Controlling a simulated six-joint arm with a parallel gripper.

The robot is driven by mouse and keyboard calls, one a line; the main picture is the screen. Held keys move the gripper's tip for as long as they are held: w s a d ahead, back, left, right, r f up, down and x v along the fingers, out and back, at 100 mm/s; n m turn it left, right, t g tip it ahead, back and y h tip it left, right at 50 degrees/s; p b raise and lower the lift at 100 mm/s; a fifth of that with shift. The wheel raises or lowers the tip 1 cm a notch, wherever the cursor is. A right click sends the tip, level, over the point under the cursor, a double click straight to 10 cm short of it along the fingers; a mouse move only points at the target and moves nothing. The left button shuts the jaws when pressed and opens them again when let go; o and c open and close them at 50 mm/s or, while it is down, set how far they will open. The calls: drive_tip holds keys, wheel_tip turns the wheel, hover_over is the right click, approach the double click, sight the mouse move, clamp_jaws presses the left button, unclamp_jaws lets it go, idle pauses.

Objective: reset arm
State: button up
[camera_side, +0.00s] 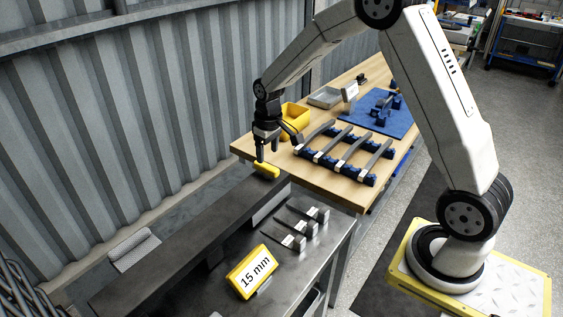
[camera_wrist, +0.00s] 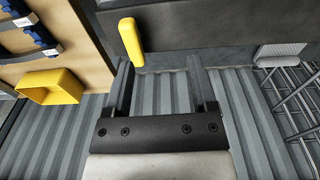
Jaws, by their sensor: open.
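My gripper (camera_side: 260,156) is at the far end of a dark grey beam, just above a small yellow block (camera_side: 266,170). In the wrist view my gripper (camera_wrist: 160,65) has its two fingers spread apart with nothing between the tips. The yellow block (camera_wrist: 131,42) shows there near the left finger, lying on the dark surface. From these views I cannot tell whether the finger touches the block. My arm reaches over from the yellow-edged base at the right.
The wooden table (camera_side: 352,188) holds a rack of dark bars (camera_side: 340,152), a yellow bin (camera_side: 295,117), a grey tray (camera_side: 325,97) and a blue mat (camera_side: 379,112). A "15 mm" sign (camera_side: 252,271) and several dark pieces (camera_side: 300,230) stand on the metal bench. A corrugated wall (camera_side: 120,120) runs close behind.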

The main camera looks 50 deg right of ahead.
drive_tip(key=s+a+r+t, duration=0.1)
drive_tip(key=s+a, duration=0.3)
drive_tip(key=s, duration=0.5)
drive_tip(key=s+a+r, duration=0.1)
drive_tip(key=s+a, duration=0.3)
drive_tip(key=s, duration=0.6)
drive_tip(key=shift+a+t, duration=0.4)
